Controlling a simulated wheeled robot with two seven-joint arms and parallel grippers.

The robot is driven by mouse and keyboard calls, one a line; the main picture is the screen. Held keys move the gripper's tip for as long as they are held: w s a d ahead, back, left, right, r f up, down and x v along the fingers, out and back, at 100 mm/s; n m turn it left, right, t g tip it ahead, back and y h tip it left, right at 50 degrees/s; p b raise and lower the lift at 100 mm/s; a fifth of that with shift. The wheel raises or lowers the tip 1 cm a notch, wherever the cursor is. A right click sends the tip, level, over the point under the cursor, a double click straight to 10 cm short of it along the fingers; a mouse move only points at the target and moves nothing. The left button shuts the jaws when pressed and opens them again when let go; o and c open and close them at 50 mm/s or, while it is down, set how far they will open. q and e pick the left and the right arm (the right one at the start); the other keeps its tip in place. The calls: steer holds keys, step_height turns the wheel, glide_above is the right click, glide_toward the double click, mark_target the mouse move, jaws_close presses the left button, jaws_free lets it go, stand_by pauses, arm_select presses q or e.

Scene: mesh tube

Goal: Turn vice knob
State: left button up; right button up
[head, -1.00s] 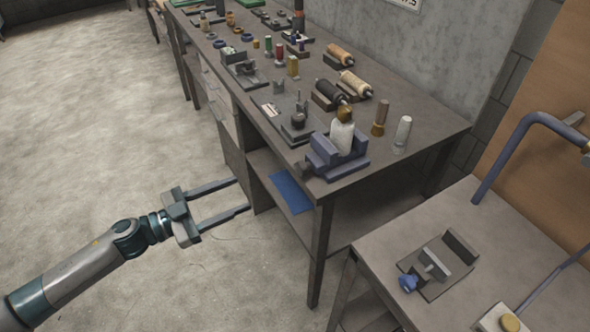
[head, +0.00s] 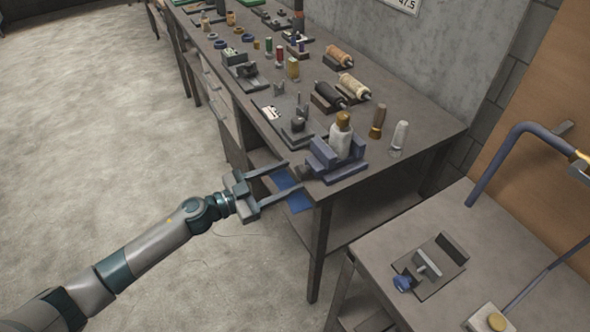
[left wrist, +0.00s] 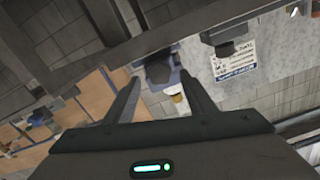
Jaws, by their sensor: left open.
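A blue-purple vice (head: 345,172) stands at the near corner of the long workbench, with a white bottle (head: 340,140) with a gold cap upright between its jaws. My left gripper (head: 296,177) is open and empty. Its two fingers point at the vice's left side, level with the bench edge. I cannot clearly make out a knob on that side. In the left wrist view the vice (left wrist: 160,72) appears between and beyond the fingertips, apart from them as far as I can tell. A second small grey vice (head: 452,262) with a blue knob (head: 402,283) lies on the right table. My right gripper is out of view.
The workbench (head: 420,120) carries spools, small bottles and metal fixtures behind the vice. A blue sheet (head: 298,200) lies on its lower shelf. The floor to the left is clear.

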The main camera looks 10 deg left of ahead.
mark_target(298, 172)
arm_select(q)
steer(key=shift+x, duration=1.55)
steer(key=shift+c, duration=0.5)
steer(key=c, duration=0.9)
steer(key=shift+c, duration=0.2)
steer(key=shift+m, duration=0.3)
steer(key=shift+m+p, duration=0.4)
steer(key=shift+m, duration=0.7)
steer(key=shift+f+m, duration=0.1)
steer(key=shift+m, duration=1.9)
